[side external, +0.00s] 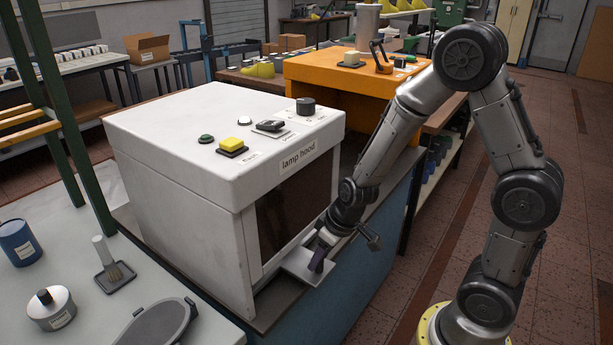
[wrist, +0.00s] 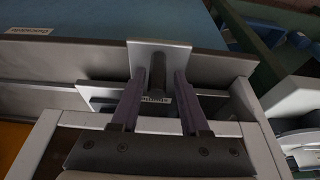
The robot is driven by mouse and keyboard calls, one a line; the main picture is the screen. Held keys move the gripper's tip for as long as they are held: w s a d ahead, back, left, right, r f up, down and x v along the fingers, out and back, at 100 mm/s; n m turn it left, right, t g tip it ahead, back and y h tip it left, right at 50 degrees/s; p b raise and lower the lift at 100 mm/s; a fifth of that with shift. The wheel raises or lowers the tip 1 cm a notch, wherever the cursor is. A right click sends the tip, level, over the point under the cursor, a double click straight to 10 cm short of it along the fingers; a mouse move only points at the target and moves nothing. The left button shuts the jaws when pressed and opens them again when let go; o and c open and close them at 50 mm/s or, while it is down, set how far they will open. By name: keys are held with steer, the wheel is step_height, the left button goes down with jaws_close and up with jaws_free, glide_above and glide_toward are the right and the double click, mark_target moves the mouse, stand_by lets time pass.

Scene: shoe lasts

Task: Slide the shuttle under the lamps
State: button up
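The shuttle is a pale grey metal plate (side external: 297,263) at the foot of the lamp hood's front, partly outside the opening. In the wrist view the shuttle (wrist: 176,54) has an upright dark round knob (wrist: 157,68) and a small label. My gripper (wrist: 160,76) has its two purple fingers on either side of the knob, with a gap showing at each side. In the side view my gripper (side external: 319,257) is low over the shuttle. The white lamp hood (side external: 190,140) has a dark front opening (side external: 283,210). The lamps are hidden inside.
Buttons and a dark knob (side external: 306,106) sit on the hood's top. An orange unit (side external: 345,75) stands behind. The floor at right is free.

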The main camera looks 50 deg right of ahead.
steer(key=shift+a, duration=0.3)
steer(key=shift+d+r, duration=0.1)
steer(key=shift+d, duration=0.2)
steer(key=v, duration=0.8)
stand_by(0.4)
steer(key=shift+c, duration=0.2)
stand_by(1.9)
